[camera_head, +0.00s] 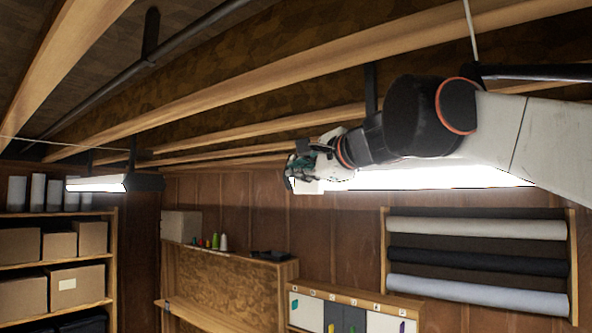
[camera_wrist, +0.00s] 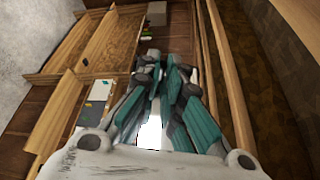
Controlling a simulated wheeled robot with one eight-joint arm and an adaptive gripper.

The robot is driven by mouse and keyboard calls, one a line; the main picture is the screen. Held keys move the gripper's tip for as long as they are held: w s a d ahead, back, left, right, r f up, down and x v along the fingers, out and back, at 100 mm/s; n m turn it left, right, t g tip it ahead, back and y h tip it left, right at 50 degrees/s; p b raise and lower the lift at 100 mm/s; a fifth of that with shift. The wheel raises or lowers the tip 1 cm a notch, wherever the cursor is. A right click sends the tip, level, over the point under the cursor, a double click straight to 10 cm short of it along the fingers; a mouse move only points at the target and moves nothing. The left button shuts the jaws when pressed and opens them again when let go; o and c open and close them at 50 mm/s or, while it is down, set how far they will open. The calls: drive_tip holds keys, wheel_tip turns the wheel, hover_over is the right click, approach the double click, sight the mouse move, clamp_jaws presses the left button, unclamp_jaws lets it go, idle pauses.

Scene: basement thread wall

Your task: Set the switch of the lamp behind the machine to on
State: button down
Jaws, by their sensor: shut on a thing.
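A long ceiling lamp (camera_head: 440,178) glows bright white behind my arm, and my arm hides much of its upper part. My gripper (camera_head: 302,172) is at this lamp's left end in the head view. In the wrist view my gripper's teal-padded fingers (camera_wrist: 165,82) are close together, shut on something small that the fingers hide. A bright white patch (camera_wrist: 150,132) shows between the finger bases. I cannot make out the switch or its position. A second lit lamp (camera_head: 97,184) hangs at the left. No machine is clearly visible.
Wooden ceiling beams (camera_head: 230,85) and a dark pipe (camera_head: 185,38) run close above the arm. A rack of fabric rolls (camera_head: 475,229) is on the right wall. A shelf of boxes (camera_head: 78,238) stands left. Thread spools (camera_head: 215,241) stand on a wooden shelf. Space left of the gripper is open.

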drive_tip(key=shift+w+r+m, duration=0.1)
drive_tip(key=shift+r+m, duration=0.1)
drive_tip(key=shift+m, duration=0.2)
drive_tip(key=shift+g, duration=0.3)
drive_tip(key=c, duration=2)
unclamp_jaws()
drive_tip(key=v, duration=1.2)
